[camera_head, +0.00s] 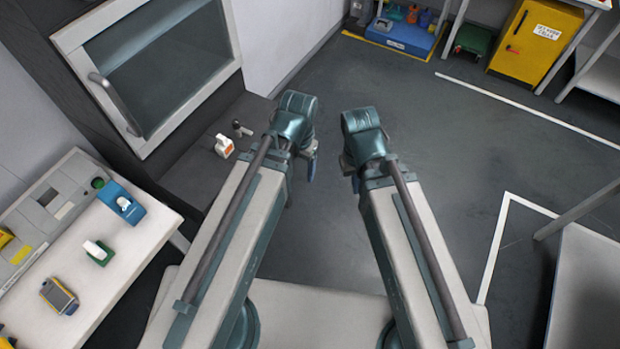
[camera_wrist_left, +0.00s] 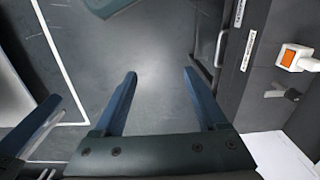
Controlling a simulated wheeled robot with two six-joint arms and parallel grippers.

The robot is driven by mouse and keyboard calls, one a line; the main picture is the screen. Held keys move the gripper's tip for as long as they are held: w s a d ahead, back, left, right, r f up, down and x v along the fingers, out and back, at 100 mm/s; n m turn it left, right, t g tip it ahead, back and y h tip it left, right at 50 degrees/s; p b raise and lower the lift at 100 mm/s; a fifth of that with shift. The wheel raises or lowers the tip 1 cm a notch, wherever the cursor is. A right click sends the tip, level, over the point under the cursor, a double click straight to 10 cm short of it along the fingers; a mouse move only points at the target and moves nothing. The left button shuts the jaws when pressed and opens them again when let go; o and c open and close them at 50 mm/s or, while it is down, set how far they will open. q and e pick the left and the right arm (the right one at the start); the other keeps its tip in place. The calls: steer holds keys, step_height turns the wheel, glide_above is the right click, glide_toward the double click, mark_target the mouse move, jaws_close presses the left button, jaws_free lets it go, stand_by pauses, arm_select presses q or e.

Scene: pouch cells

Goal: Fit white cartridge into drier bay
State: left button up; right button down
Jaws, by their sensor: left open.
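A white piece with an orange face (camera_head: 224,146) sits on the dark panel below the glass-fronted cabinet. It also shows at the right of the left wrist view (camera_wrist_left: 297,58), beside a small dark knob or valve (camera_wrist_left: 284,92). A second white piece (camera_head: 95,249) stands in a green holder (camera_head: 104,257) on the left bench. I cannot tell which is the cartridge, and no empty bay is clear. My left gripper (camera_wrist_left: 160,76) is open and empty over the floor, apart from both. My right gripper (camera_head: 348,176) is mostly hidden by its own wrist.
The left bench (camera_head: 118,262) holds a blue device (camera_head: 122,204), a yellow handheld meter (camera_head: 59,296) and a grey panel (camera_head: 48,215). The cabinet (camera_head: 160,65) has a bar handle. A yellow cabinet (camera_head: 536,42) stands far right. The floor ahead is clear.

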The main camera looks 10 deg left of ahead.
arm_select(q)
steer(key=shift+y, duration=0.5)
steer(key=s+d, duration=0.3)
steer(key=shift+s+d+r, duration=0.1)
steer(key=shift+s+d, duration=0.05)
steer(key=shift+d, duration=0.1)
stand_by(0.7)
